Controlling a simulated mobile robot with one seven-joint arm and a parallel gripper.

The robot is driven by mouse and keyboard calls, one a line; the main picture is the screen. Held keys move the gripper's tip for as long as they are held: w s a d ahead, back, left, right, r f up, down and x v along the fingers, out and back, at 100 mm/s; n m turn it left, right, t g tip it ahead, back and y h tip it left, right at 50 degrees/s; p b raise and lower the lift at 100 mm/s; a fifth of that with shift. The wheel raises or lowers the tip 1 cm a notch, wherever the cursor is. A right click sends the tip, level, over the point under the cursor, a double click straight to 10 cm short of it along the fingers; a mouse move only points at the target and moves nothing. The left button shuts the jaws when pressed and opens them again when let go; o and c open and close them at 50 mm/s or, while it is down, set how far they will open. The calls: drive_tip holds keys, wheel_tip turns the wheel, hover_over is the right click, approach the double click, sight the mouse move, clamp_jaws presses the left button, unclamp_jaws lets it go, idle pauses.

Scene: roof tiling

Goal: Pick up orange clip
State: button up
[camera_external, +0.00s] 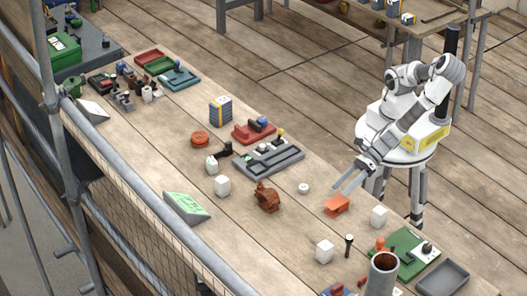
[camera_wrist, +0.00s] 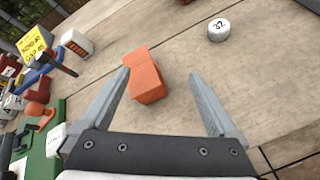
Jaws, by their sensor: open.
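The orange clip (camera_external: 336,206) lies on the wooden bench in front of my robot. In the wrist view the clip (camera_wrist: 147,80) is a block-like orange piece with a bent top, lying beyond and partly between my fingers, closer to the left one. My gripper (camera_external: 348,181) is open and empty, with its fingertips just above and beside the clip. In the wrist view the two grey fingers of my gripper (camera_wrist: 159,73) are spread wide. The left finger overlaps the clip's left edge in the picture; I cannot tell whether they touch.
A white numbered puck (camera_wrist: 218,30) lies on the bench beyond the right finger. White blocks (camera_external: 379,216) (camera_external: 324,251) and a dark hammer-like tool (camera_external: 348,245) stand near the clip. A green tray (camera_external: 405,245) and a grey pipe (camera_external: 382,275) are at the near end.

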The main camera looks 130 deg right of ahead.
sight(333, 207)
drive_tip(key=shift+w+a+n+t, duration=0.1)
drive_tip(key=shift+a+n+t, duration=0.15)
drive_tip(key=shift+n, duration=0.35)
drive_tip(key=shift+w+a+n+t, duration=0.1)
drive_tip(key=shift+a+n+t, duration=0.15)
drive_tip(key=shift+n, duration=0.35)
drive_tip(key=shift+a+f+n+y+b, duration=0.1)
drive_tip(key=shift+a+n+y+b, duration=0.25)
drive_tip(key=shift+n, duration=0.55)
drive_tip(key=n, duration=0.1)
drive_tip(key=a+n, duration=0.1)
drive_tip(key=n, duration=0.1)
drive_tip(key=shift+s+f+t+y, duration=0.1)
drive_tip(key=shift+f+t+y, duration=0.15)
drive_tip(key=shift+f+t, duration=0.15)
drive_tip(key=shift+b+x, duration=0.6)
drive_tip(key=shift+x, duration=3.1)
drive_tip(key=c, duration=1.4)
drive_tip(key=shift+c, duration=0.2)
drive_tip(key=shift+r, duration=0.1)
